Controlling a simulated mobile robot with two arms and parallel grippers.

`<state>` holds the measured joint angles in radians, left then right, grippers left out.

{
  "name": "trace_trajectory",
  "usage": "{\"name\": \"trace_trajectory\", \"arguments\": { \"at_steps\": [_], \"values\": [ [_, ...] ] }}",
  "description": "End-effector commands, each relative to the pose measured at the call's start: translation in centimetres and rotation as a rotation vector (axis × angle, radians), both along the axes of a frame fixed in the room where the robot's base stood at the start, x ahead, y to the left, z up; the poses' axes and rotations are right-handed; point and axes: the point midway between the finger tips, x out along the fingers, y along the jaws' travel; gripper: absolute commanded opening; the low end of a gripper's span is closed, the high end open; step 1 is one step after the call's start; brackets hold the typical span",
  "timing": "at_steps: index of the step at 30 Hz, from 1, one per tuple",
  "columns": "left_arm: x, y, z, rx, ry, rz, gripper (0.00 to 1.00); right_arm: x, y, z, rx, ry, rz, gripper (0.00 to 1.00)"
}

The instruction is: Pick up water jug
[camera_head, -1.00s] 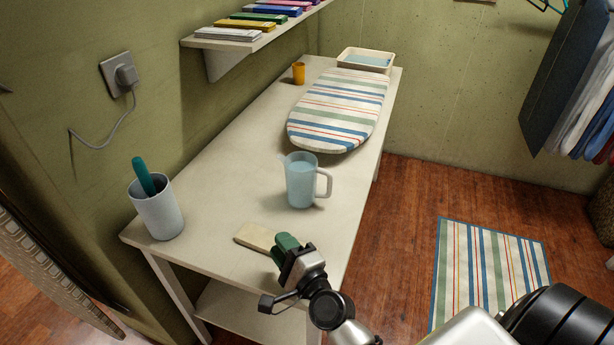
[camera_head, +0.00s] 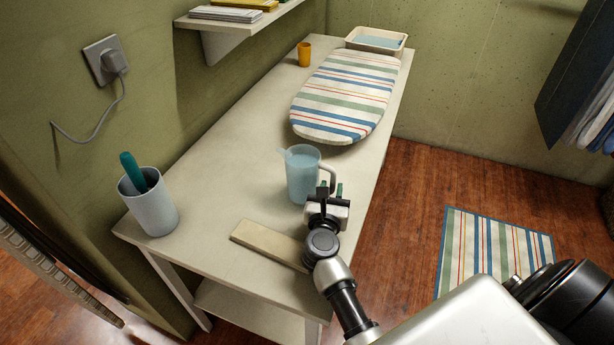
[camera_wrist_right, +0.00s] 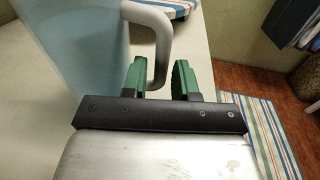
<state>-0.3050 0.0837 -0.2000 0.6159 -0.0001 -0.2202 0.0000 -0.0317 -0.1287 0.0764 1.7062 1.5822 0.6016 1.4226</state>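The water jug (camera_head: 302,172), pale translucent blue with a light grey handle, stands upright on the white table (camera_head: 222,132). My right gripper (camera_head: 331,190) is at the jug's handle side. In the right wrist view the jug (camera_wrist_right: 75,45) fills the upper left, and the handle (camera_wrist_right: 158,45) comes down between the two green fingertips of my right gripper (camera_wrist_right: 160,80). The fingers are apart, with a visible gap on the right side of the handle; the left finger is close to it or touching. My left gripper is not in view.
A beige board (camera_head: 268,243) lies near the front of the table. A white cup (camera_head: 152,210) with a teal-handled item stands at the left. A striped ironing board (camera_head: 345,98), an orange cup (camera_head: 304,54) and a tray (camera_head: 376,41) sit further back. A striped rug (camera_head: 495,252) lies on the floor.

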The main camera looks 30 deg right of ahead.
Motion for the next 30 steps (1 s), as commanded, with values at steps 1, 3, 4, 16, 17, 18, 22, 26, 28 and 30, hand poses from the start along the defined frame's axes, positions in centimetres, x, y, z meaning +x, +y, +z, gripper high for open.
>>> {"name": "trace_trajectory", "arguments": {
  "at_steps": [1, 3, 4, 16, 17, 18, 22, 26, 28, 30],
  "values": [
    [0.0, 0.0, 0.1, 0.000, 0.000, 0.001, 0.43, 0.8, -0.7, 0.1, -0.003, -0.001, 0.000, 0.28],
    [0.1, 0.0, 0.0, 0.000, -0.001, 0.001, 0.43, 1.7, -1.4, 0.1, -0.003, -0.001, 0.000, 0.28],
    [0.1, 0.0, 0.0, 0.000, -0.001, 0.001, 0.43, 2.0, -1.7, 0.1, -0.003, -0.001, 0.000, 0.28],
    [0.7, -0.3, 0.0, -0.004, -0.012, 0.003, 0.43, 3.0, -2.5, 0.0, -0.002, 0.001, 0.000, 0.27],
    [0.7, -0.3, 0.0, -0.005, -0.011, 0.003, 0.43, 3.0, -2.5, 0.0, -0.002, 0.001, 0.000, 0.22],
    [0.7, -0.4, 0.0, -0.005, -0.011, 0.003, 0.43, 3.0, -2.5, 0.0, -0.002, 0.000, 0.000, 0.16],
    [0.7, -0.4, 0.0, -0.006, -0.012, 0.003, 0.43, 3.0, -2.5, 0.0, -0.002, 0.001, 0.000, 0.00],
    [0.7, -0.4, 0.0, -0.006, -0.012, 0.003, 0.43, 3.0, -2.5, 0.0, -0.002, 0.001, 0.000, 0.00],
    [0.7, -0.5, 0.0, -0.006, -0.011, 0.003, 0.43, 2.9, -2.5, 0.0, -0.002, 0.001, 0.000, 0.00],
    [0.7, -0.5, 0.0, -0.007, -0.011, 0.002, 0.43, 3.0, -2.5, 0.2, -0.002, -0.004, 0.001, 0.00]
  ]
}}
